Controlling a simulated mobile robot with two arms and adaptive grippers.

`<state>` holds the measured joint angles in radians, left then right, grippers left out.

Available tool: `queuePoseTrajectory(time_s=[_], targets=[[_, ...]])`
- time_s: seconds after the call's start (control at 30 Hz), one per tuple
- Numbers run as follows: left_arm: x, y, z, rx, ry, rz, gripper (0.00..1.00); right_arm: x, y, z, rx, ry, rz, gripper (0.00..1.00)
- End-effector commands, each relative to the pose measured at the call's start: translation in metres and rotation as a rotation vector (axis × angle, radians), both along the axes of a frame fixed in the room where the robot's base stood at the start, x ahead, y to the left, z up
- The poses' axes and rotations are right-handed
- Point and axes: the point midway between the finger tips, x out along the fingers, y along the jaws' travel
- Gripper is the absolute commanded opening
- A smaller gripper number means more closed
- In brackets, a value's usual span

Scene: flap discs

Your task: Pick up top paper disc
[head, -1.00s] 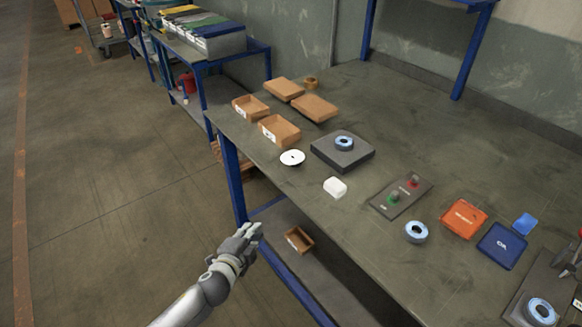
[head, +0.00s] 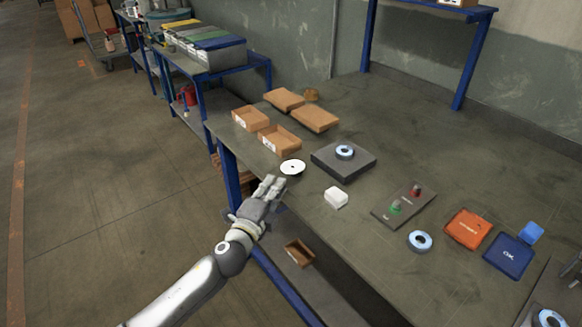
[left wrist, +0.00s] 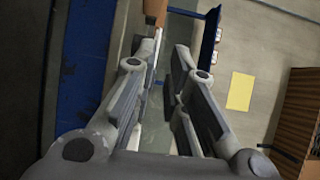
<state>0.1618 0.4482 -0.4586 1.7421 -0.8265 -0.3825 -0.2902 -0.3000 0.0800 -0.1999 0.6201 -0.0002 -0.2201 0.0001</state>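A white round paper disc (head: 292,167) with a small dark centre hole lies flat near the left edge of the workbench (head: 330,225). From this view I cannot tell whether it is one disc or a stack. My left gripper (head: 272,186) is at the bench edge, just short of the disc and in front of it, apart from it. In the left wrist view the two fingers (left wrist: 153,85) stand apart with a gap between them and hold nothing. A thin white edge shows beyond the fingertips there, perhaps the disc. My right gripper is out of view.
A dark block (head: 343,161) with a blue-rimmed ring stands right of the disc. Cardboard trays (head: 280,139) lie behind it, a white block (head: 336,198) in front. A button panel (head: 403,205), an orange box (head: 468,228) and a blue box (head: 509,255) are farther right.

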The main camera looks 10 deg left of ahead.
Motion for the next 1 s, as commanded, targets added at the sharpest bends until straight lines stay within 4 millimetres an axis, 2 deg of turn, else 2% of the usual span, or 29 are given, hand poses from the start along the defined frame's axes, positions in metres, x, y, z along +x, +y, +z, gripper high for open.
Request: queuePoseTrajectory(time_s=[0.43,0.77,0.87,1.0], targets=[[0.046,-0.009,-0.002,-0.001,-0.001,0.000,0.13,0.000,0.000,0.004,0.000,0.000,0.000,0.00],[0.050,-0.009,-0.003,-0.001,0.001,0.000,0.13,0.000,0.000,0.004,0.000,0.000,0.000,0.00],[0.050,-0.009,-0.003,-0.001,0.001,0.000,0.01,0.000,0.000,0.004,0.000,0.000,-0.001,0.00],[0.050,-0.009,-0.003,-0.001,0.001,0.000,0.00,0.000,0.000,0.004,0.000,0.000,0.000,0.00]])
